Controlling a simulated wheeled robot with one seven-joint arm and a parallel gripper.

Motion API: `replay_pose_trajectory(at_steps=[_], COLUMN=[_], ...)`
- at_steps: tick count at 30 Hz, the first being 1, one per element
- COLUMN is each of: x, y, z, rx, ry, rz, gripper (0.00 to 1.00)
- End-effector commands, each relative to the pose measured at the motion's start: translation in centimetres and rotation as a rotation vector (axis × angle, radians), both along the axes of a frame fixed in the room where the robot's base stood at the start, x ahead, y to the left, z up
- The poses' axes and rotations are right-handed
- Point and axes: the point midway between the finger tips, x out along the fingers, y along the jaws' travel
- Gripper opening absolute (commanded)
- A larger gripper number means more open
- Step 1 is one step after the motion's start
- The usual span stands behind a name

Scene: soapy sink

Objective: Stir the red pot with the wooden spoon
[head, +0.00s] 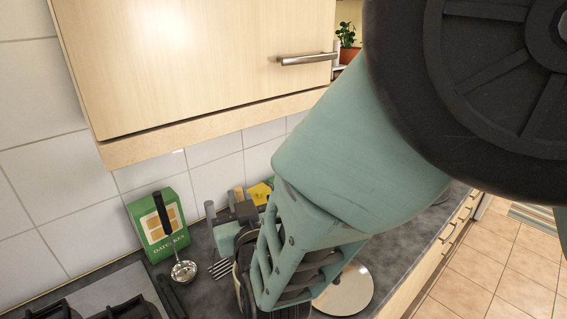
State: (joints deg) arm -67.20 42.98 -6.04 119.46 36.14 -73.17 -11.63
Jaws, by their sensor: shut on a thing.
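My teal arm reaches down from the upper right across the middle of the head view and runs to the bottom edge. My gripper's fingertips do not show; they are below the frame or behind the arm. I see no red pot. I cannot make out the wooden spoon: a small wood-coloured tip (239,193) shows among the things by the wall, too little to identify.
A green box (155,238) stands against the tiled wall with a ladle (181,270) before it. Black hob grates (125,308) are at lower left. A round pale lid or plate (348,292) lies right of my arm. A wooden cupboard (190,60) hangs above.

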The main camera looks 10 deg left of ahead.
Motion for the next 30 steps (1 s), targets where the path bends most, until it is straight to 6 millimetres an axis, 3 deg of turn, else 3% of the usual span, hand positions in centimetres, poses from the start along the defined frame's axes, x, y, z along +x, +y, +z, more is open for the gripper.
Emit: replay_pose_trajectory(at_steps=[30], x=[0.0], y=[0.0], z=[5.0], rx=[0.001], ry=[0.000], rz=[-0.001], gripper=[0.00])
